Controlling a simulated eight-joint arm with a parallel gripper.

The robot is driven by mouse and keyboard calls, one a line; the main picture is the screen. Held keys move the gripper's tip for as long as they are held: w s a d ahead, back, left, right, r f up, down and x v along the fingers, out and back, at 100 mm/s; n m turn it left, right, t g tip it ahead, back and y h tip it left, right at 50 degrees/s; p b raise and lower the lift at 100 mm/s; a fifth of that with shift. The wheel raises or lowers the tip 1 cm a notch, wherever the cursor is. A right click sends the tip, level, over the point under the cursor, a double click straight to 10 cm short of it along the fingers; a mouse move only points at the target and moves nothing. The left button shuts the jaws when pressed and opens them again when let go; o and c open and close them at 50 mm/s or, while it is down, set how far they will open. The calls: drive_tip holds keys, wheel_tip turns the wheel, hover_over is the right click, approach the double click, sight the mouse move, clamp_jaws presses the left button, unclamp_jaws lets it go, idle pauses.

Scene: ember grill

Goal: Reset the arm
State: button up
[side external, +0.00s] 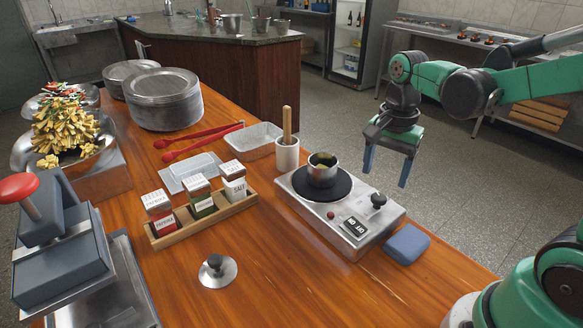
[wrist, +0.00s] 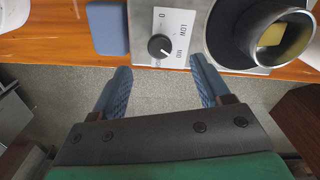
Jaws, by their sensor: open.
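My gripper (side external: 388,168) hangs at the right of the side view, past the counter edge and over the floor. Its two blue fingers are apart with nothing between them. In the wrist view the gripper (wrist: 160,82) shows both fingers pointing toward the stove's knob, with floor between them. The green arm reaches in from the right side of the side view.
The hot plate (side external: 300,200) carries a small pot (side external: 322,170) close to my gripper. A blue block (side external: 407,244) lies beside it. A spice rack (side external: 203,219), a lid (side external: 216,270) and red tongs (side external: 200,140) are farther left. Open floor lies right of the counter.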

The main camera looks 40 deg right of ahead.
drive_tip(key=shift+r, duration=0.25)
drive_tip(key=shift+a+r+n, duration=0.1)
drive_tip(key=shift+a+n, duration=0.15)
drive_tip(key=shift+n, duration=0.25)
drive_tip(key=a+r+n+t, duration=0.2)
drive_tip(key=a+n+t, duration=0.4)
drive_tip(key=n, duration=0.8)
drive_tip(key=shift+s+t, duration=0.25)
drive_tip(key=shift+t, duration=0.35)
